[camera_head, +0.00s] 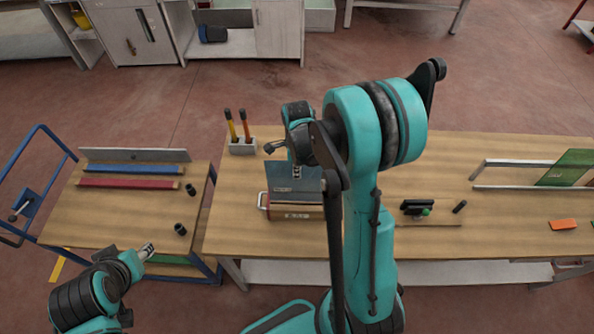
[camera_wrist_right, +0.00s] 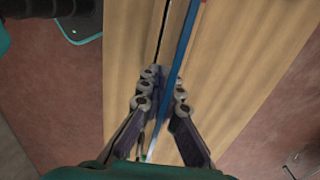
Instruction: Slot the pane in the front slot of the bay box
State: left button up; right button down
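The bay box (camera_head: 297,214) is a low box with a red-brown front, a pale label and a white handle at its left side; it sits on the work table. A grey-blue pane (camera_head: 284,184) stands upright at the box, its lower part meeting the box top; I cannot tell whether it is in a slot, or which one. My right gripper (camera_head: 296,170) is at the pane's upper edge. In the right wrist view its fingers (camera_wrist_right: 168,92) are closed on the pane, seen edge-on as a blue strip (camera_wrist_right: 187,40). My left gripper (camera_head: 147,250) is low over the cart, its fingers too small to judge.
The work table (camera_head: 235,215) has a holder with two handled tools (camera_head: 242,146) behind the box. Right of my arm are a dark clamp-like device (camera_head: 418,208), a green panel (camera_head: 567,167) and an orange piece (camera_head: 562,225). The cart (camera_head: 95,205) at left carries blue and red bars.

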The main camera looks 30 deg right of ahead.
jog(key=shift+s+f, duration=0.1)
jog(key=shift+f, duration=0.35)
jog(key=shift+b, duration=0.85)
dwell(1.3)
jog(key=shift+f+b, duration=4.55)
jog(key=shift+f, duration=0.25)
jog(key=c, duration=1.6)
grip_release()
jog(key=shift+c, duration=0.2)
notch_tip(320, 180, up, 12)
